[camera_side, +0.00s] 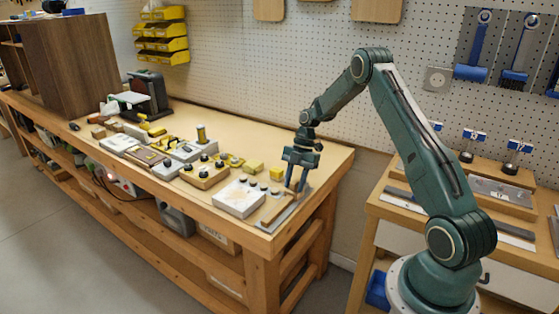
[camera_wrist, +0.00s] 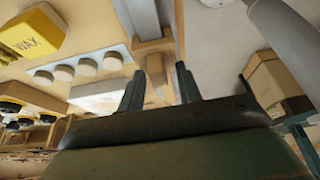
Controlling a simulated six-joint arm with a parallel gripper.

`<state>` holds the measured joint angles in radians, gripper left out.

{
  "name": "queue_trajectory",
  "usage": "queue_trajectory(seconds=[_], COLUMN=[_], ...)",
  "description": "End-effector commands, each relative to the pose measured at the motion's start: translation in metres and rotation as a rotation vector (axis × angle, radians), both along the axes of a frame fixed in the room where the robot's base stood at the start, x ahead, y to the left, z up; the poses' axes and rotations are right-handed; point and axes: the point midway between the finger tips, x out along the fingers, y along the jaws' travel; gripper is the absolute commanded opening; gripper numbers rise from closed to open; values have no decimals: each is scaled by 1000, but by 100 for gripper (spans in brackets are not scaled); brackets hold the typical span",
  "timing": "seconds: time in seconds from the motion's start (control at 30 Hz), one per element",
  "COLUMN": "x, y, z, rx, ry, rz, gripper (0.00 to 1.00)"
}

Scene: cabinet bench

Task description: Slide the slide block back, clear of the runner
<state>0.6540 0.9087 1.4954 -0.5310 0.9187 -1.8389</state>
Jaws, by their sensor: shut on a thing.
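My gripper (camera_side: 295,187) is at the near right end of the bench, pointing down. In the wrist view its two fingers (camera_wrist: 158,76) stand on either side of a light wooden piece, which I take for the slide block (camera_wrist: 154,64). The gripper is shut on this block. A grey metal strip (camera_wrist: 143,15) runs up to the wood, and a thin wooden strip (camera_wrist: 180,28) lies beside it. In the side view a wooden strip, apparently the runner (camera_side: 275,211), lies on a grey plate below the gripper. The fingers partly hide the block, and its contact with the runner cannot be told.
A yellow WAX box (camera_wrist: 31,33) stands nearby. A wooden block (camera_wrist: 272,80) is at the right in the wrist view. Several fixtures crowd the bench further left.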

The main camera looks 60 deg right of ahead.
Motion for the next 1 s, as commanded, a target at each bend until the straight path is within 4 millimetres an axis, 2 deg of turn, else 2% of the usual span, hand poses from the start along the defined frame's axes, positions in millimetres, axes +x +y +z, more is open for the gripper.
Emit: queue_trajectory(seconds=[0.03, 0.37, 1.0], x=[-1, -1, -1], y=[1, -1, -23], z=[-13, -13, -13], rx=[3, 3, 3], ry=[9, 9, 8], rz=[-14, -14, -16], gripper=[14, 14, 14])
